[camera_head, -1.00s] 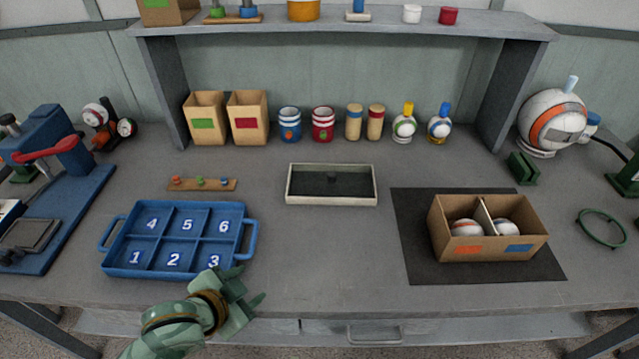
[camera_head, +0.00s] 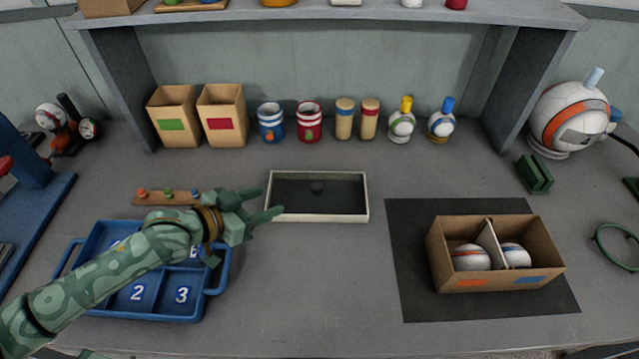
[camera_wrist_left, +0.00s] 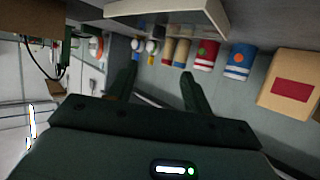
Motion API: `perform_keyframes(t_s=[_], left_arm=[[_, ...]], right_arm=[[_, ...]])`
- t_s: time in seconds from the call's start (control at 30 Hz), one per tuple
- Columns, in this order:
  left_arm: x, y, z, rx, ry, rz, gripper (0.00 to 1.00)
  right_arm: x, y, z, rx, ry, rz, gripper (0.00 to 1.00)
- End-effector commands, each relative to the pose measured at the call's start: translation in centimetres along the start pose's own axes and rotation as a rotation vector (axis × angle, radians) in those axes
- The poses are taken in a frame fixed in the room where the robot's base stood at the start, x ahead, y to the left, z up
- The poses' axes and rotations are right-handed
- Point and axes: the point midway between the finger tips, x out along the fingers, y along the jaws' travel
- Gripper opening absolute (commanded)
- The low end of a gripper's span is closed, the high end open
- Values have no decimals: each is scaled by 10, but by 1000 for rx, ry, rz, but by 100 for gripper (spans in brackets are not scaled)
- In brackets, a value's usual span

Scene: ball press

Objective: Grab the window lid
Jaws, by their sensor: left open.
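In the left wrist view, a pale-edged frame (camera_wrist_left: 190,12), which looks like the lid's, shows at the top, cut off by the picture edge. My left gripper (camera_head: 272,201) is open and empty, with its fingers pointing right at the lid's left edge. Whether they touch the lid cannot be told. Its fingers also show in the left wrist view (camera_wrist_left: 157,78). My right gripper is not in view.
A blue numbered tray (camera_head: 222,268) lies under my left arm. A cardboard box (camera_head: 495,278) with two balls stands on a dark mat (camera_head: 420,300) at right. Boxes, jars and bottles line the back under a shelf (camera_head: 340,14). Bench in front of the lid is clear.

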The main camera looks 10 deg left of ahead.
Motion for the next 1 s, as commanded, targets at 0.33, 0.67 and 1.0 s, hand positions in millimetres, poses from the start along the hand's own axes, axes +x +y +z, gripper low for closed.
perform_keyframes(t_s=[0.33,0.67,1.0], left_arm=[[83,1,4,-2,0,2,50],[118,2,10,-2,-2,2,50],[153,3,10,2,-1,0,50]], right_arm=[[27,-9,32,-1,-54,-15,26],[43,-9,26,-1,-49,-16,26],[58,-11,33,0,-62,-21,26]])
